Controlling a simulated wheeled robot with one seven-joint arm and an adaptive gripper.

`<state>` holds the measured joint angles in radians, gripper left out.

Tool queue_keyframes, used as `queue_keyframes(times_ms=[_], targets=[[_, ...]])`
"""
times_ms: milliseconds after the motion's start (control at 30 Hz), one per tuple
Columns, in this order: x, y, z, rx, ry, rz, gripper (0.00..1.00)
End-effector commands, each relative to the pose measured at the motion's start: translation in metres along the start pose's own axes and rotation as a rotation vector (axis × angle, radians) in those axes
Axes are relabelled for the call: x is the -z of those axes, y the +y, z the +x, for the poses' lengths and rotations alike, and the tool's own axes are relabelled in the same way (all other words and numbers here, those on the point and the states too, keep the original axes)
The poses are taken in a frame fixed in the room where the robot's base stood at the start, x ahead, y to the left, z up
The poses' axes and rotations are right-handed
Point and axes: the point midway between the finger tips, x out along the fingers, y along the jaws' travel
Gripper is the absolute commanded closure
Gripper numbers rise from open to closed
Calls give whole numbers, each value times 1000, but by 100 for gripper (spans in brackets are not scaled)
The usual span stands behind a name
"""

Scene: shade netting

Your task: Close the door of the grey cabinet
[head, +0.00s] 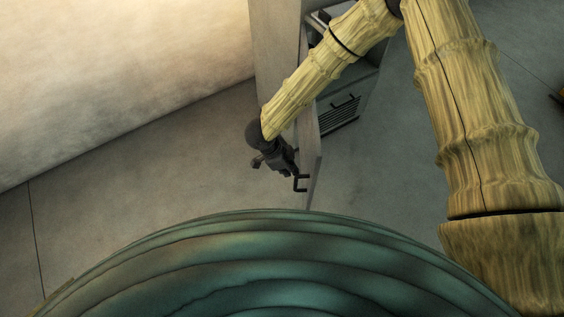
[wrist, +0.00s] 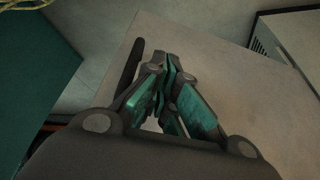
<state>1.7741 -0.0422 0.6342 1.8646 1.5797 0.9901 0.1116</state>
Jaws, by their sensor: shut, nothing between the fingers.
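The grey cabinet (head: 278,40) stands at the top centre of the head view. Its door (head: 312,160) is swung open toward me and shows nearly edge-on. A dark bar handle (head: 301,184) sticks out on the left side of the door. My gripper (head: 286,170) is shut and empty, on the handle side of the door and close to the handle. In the wrist view the shut fingers (wrist: 172,72) are in front of the pale door panel (wrist: 245,95), with the handle (wrist: 132,65) just left of them. I cannot tell whether they touch the door.
A dark-handled drawer front with a slatted vent (head: 340,112) shows right of the door. A pale wall (head: 110,70) runs along the upper left. Grey floor (head: 140,160) is clear left of the gripper. The slatted unit also shows in the wrist view (wrist: 290,45).

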Motion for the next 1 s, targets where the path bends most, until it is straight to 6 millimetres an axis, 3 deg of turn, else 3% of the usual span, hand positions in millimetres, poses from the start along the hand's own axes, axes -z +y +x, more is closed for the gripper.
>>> queue_keyframes(times_ms=[233, 767, 1000], targets=[[20, 0, 6, 1, -1, -1, 100], [25, 0, 9, 4, -1, -8, 100], [47, 0, 18, 34, 0, -85, 100]])
